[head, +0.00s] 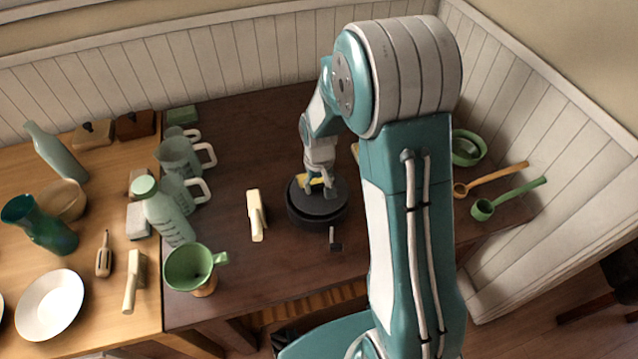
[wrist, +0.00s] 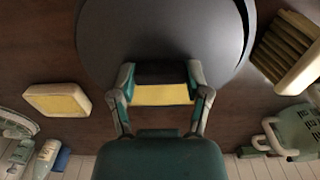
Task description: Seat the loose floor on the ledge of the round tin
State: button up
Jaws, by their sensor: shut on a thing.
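The round tin (head: 318,219) is dark and stands on the brown table in the head view. Its dark rim shows at the right of the wrist view (wrist: 249,25). The loose floor (wrist: 165,35) is a wide grey disc filling the top of the wrist view, over the tin's opening. My gripper (head: 318,186) points down over it; in the wrist view my gripper (wrist: 161,78) is shut on a dark and yellow block at the disc's edge, seemingly the floor's grip. I cannot tell whether the disc rests on the ledge, which is hidden.
A cream-handled brush (head: 257,214) lies left of the tin, and a small dark item (head: 335,240) lies in front. Jugs (head: 182,157), a bottle (head: 165,212) and a green cup (head: 194,267) stand further left. Green and orange ladles (head: 508,197) lie right. A yellow-topped block (wrist: 57,100) is nearby.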

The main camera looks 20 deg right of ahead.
aim_at(317, 190)
jog(key=shift+f, duration=1.65)
jog(key=shift+a, duration=0.2)
jog(key=shift+f, duration=0.4)
jog(key=shift+f, duration=1.15)
dwell(0.5)
jog(key=o, duration=0.9)
